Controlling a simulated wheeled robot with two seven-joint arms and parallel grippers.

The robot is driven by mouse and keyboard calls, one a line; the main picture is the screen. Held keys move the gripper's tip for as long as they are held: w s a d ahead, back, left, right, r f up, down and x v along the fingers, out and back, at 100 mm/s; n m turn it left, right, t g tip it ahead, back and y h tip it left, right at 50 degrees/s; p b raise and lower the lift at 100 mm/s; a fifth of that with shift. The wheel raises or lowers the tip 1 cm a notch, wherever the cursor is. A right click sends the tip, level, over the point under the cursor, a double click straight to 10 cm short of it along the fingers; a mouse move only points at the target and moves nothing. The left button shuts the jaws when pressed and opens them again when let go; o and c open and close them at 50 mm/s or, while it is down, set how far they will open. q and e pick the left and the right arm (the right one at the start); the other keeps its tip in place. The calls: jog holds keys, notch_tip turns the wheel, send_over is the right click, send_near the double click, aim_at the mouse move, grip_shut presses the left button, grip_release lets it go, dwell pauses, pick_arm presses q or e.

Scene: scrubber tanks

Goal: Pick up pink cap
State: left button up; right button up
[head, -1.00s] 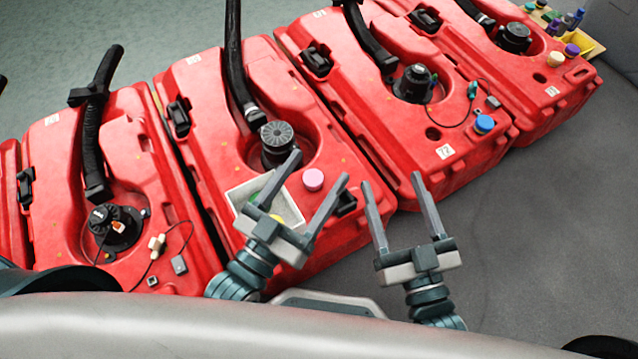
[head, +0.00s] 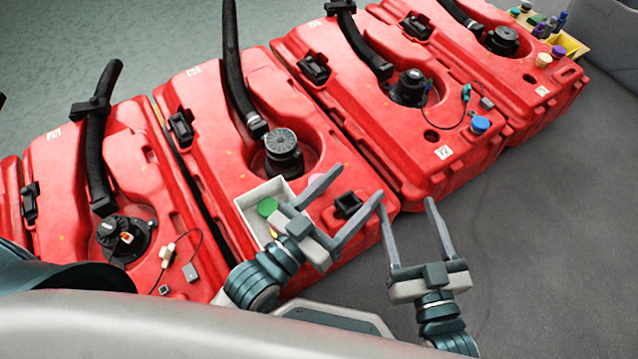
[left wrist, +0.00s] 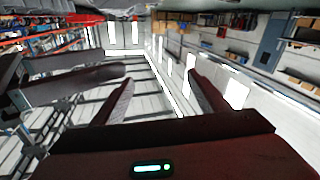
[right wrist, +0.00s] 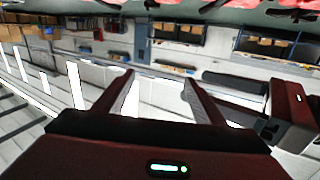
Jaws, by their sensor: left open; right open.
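My right gripper (head: 407,206) is open and empty, to the right over the grey floor. The left wrist view shows the left fingers (left wrist: 160,80) apart, and the right wrist view the right fingers (right wrist: 159,77); neither shows the cap.
A white tray (head: 240,200) with a green cap (head: 267,207) sits left of my left gripper. A black lid (head: 283,152) with a hose stands behind. A blue cap (head: 480,124) is on the neighbouring tank. Grey floor (head: 540,230) is free at the right.

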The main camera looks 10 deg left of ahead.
pick_arm(q)
jog(key=w+d+f+m+g+h+p, duration=0.1)
jog(key=d+f+m+g+p, duration=0.15)
jog(key=d+g, duration=0.35)
jog(key=w+d+f+m+g+h+p, duration=0.1)
jog(key=w+d+f+g+h, duration=0.15)
jog(key=d, duration=0.45)
notch_tip(320, 180, down, 6)
jog(key=w+a+m+g+y+p, duration=0.1)
jog(key=a+g+y+p, duration=0.1)
jog(key=g+y, duration=0.2)
jog(key=w+a+n+g+y+p, duration=0.1)
jog(key=w+a+y, duration=0.3)
jog(key=a, duration=0.7)
jog(key=w+a+n+g+y+p, duration=0.1)
jog(key=w+a+y, duration=0.3)
jog(key=a, duration=0.7)
jog(key=shift+w+f, duration=0.35)
jog(key=shift+w, duration=0.9)
pick_arm(e)
jog(key=s+d+f+g+h, duration=0.2)
jog(key=s+d+f+g, duration=0.2)
jog(key=s+f+g, duration=0.1)
jog(key=s+d+f+m+g+h, duration=0.1)
jog(key=s+d+f+g+h, duration=0.1)
jog(key=s+d+f+g, duration=0.3)
notch_tip(320, 180, down, 5)
jog(key=shift+s+d+r+g+h, duration=0.2)
jog(key=shift+s+g+h, duration=0.15)
jog(key=shift+g, duration=0.65)
